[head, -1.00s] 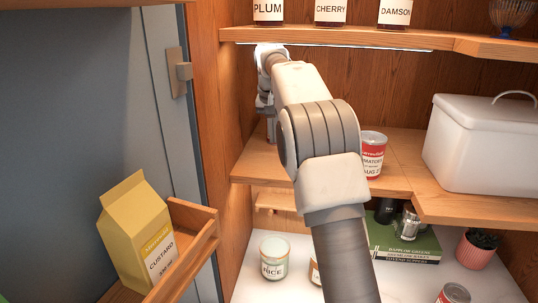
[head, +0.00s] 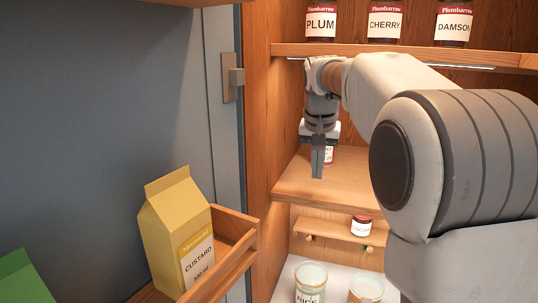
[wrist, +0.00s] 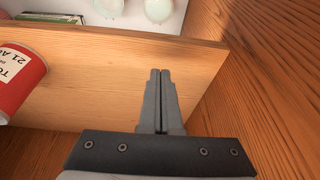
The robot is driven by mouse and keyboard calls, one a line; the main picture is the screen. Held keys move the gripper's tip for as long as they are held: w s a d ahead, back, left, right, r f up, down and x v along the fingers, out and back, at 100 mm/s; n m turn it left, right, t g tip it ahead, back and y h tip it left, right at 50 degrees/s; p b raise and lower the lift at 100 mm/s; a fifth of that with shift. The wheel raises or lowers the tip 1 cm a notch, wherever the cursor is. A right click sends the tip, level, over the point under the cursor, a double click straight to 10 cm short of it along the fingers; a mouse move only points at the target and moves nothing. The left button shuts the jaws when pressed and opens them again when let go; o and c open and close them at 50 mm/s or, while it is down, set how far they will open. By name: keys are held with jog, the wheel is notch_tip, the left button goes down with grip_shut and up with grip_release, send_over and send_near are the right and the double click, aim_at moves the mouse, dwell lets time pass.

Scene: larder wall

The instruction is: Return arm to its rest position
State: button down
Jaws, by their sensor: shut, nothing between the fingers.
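My gripper (head: 318,162) hangs fingers down in front of the middle shelf, below the jam shelf. In the wrist view my gripper (wrist: 160,75) shows its two fingers together with nothing between them. The arm reaches in from the right of the head view and hides much of the shelving there.
Plum (head: 321,22), cherry (head: 385,24) and damson (head: 453,25) jars stand on the upper shelf (head: 400,53). The middle shelf (head: 345,185) has bare wood near the gripper. A custard carton (head: 178,235) sits in the door rack (head: 238,255) at left. Jars stand below, including rice (head: 310,282).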

jog(key=s+n+t, duration=0.1)
jog(key=s+n, duration=0.1)
jog(key=s, duration=1.5)
jog(key=s+f+n, duration=0.1)
jog(key=s+f, duration=0.3)
jog(key=s, duration=0.3)
jog(key=s+a+f+n+t+y, duration=0.1)
jog(key=s+f, duration=0.3)
jog(key=s, duration=0.3)
jog(key=shift+a+f, duration=0.25)
jog(key=shift+f, duration=0.1)
jog(key=shift+s, duration=0.25)
